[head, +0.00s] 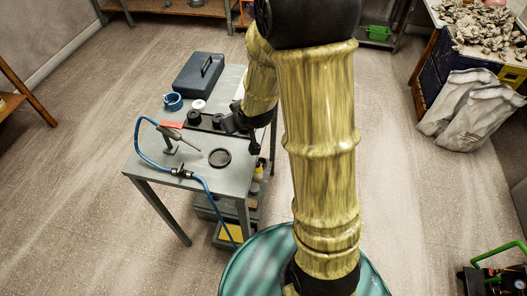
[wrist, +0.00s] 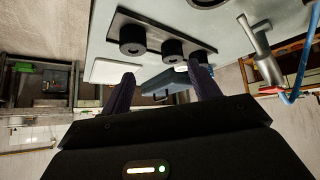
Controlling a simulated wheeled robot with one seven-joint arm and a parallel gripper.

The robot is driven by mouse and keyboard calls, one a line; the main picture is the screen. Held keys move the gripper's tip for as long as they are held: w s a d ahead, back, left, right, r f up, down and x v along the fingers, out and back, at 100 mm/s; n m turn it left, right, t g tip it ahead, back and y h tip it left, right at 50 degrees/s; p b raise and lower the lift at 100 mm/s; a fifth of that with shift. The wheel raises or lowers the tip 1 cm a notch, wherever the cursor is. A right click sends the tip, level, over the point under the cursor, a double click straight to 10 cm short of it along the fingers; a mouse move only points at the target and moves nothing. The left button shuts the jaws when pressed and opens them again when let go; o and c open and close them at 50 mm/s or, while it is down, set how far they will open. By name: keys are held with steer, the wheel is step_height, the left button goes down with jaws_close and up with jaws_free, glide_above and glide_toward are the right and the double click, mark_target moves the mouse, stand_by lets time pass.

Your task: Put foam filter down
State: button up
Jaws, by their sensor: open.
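Black cylinders stand in a row on a dark strip on the grey metal table (head: 145,160). The wrist view shows three: one at the left (wrist: 132,40), one in the middle (wrist: 172,50) and one at the right (wrist: 200,56). I cannot tell for sure which is the foam filter. The head view shows two of them, a left one (head: 194,116) and a right one (head: 216,121). My gripper (wrist: 163,70) is open, with nothing seen held between its fingers. In the head view my gripper (head: 230,124) is at the strip's right end, partly hidden by my arm.
A grey tool (head: 172,138) with a blue hose and a dark round dish (head: 219,157) are nearer the front. The front left corner is mostly clear.

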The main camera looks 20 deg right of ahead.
steer(key=s+d+r+m+g, duration=0.1)
steer(key=s+g, duration=0.1)
steer(key=s, duration=0.6)
steer(key=s+d+r+m+g+h, duration=0.1)
steer(key=s+d+r+g, duration=0.1)
steer(key=s, duration=0.6)
steer(key=shift+s+m+g, duration=0.15)
steer(key=shift+m+g, duration=0.25)
steer(key=shift+g, duration=0.3)
steer(key=shift+r, duration=0.1)
steer(key=w+p+v, duration=0.2)
steer(key=p+v, duration=0.9)
steer(key=shift+w+a+r, duration=0.2)
steer(key=shift+w+r, duration=0.05)
steer(key=shift+w, duration=0.05)
